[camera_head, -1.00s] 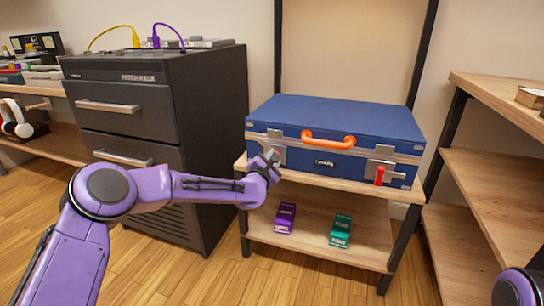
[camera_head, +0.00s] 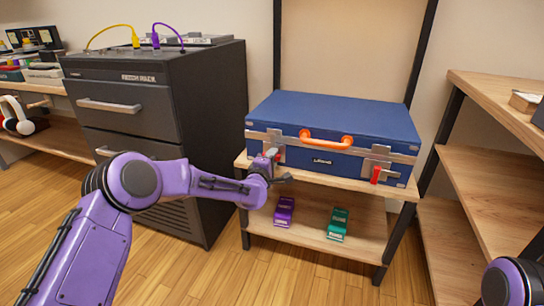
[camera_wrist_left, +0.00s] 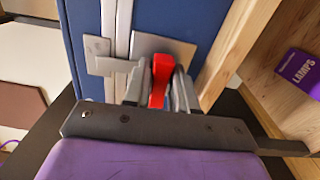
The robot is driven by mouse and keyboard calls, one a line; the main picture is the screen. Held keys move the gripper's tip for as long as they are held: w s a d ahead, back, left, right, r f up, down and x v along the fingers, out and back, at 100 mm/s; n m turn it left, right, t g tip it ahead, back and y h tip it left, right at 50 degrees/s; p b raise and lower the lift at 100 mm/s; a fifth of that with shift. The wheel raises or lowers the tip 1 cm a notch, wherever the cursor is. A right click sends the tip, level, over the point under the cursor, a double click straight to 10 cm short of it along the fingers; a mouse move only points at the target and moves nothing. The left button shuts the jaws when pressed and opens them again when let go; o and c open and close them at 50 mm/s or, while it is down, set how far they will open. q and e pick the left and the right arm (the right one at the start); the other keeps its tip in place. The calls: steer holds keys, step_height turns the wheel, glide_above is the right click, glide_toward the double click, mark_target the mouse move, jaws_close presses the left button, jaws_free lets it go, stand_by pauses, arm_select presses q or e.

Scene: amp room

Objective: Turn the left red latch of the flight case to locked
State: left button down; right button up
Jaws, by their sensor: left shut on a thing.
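The blue flight case (camera_head: 330,118) lies closed on the shelf, with an orange handle (camera_head: 325,139) on its front. Its left red latch (camera_head: 281,156) is mostly hidden by my left gripper (camera_head: 276,165) in the head view. In the left wrist view the red latch (camera_wrist_left: 159,80) sits between the two grey fingers of my left gripper (camera_wrist_left: 160,90), which is shut on it. A metal latch plate (camera_wrist_left: 112,56) is beside it on the case. The right red latch (camera_head: 376,174) hangs down from its plate. My right gripper is out of view.
A purple box (camera_head: 285,212) and a green box (camera_head: 337,224) stand on the lower shelf (camera_head: 310,240). A dark drawer cabinet (camera_head: 160,130) stands close on the left. A wooden shelf unit (camera_head: 480,190) is on the right.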

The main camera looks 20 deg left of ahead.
arm_select(q)
steer(key=shift+d+m, duration=0.15)
steer(key=shift+m, duration=0.15)
stand_by(0.4)
steer(key=c, duration=1)
jaws_free()
steer(key=s+p, duration=0.1)
steer(key=s, duration=0.2)
steer(key=s+p, duration=0.1)
steer(key=s, duration=0.3)
steer(key=s+p, duration=0.1)
steer(key=s, duration=0.2)
steer(key=shift+s+a, duration=0.25)
steer(key=shift+s, duration=0.05)
